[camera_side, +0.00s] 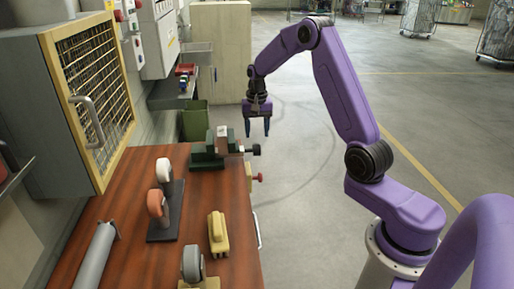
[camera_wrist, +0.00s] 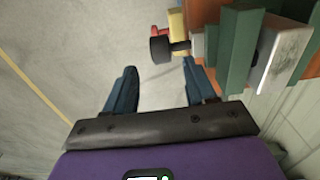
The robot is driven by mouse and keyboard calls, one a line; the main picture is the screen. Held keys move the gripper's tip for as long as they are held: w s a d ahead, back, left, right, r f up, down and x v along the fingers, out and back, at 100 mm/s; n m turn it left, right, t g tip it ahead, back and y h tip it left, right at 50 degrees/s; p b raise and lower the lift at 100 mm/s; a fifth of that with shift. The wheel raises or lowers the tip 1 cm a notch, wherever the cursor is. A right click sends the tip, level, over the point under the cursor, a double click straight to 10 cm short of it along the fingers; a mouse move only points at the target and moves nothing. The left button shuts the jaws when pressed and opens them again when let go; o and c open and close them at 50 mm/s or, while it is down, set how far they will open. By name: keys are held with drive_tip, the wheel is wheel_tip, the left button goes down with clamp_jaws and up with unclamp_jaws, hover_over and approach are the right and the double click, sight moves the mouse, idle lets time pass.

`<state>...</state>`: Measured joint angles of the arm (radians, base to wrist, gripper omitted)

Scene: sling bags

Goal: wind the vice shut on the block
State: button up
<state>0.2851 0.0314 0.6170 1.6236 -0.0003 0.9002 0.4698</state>
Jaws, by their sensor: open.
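The green vice (camera_side: 207,160) stands at the far end of the wooden bench. A brownish block with a pale top (camera_side: 221,142) stands upright at its jaws; whether both jaws touch it is not clear. The vice's dark knob (camera_side: 256,149) sticks out to the right on a screw, past the bench edge. My gripper (camera_side: 257,134) hangs fingers down, open and empty, above the knob. In the wrist view the knob (camera_wrist: 160,49) shows just beyond and between my open fingertips (camera_wrist: 159,67), apart from them. The green vice body (camera_wrist: 240,50) is at right there.
A wooden bench (camera_side: 135,205) holds a dark stand with two rounded upright pieces (camera_side: 164,210), a yellow piece (camera_side: 218,235) and a grey cylinder (camera_side: 97,254). A mesh-door cabinet (camera_side: 85,90) rises at left. The floor right of the bench is open.

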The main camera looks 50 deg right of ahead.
sight(257, 145)
wheel_tip(257, 145, down, 7)
drive_tip(key=shift+f, duration=0.1)
idle(0.4)
drive_tip(key=c, duration=1)
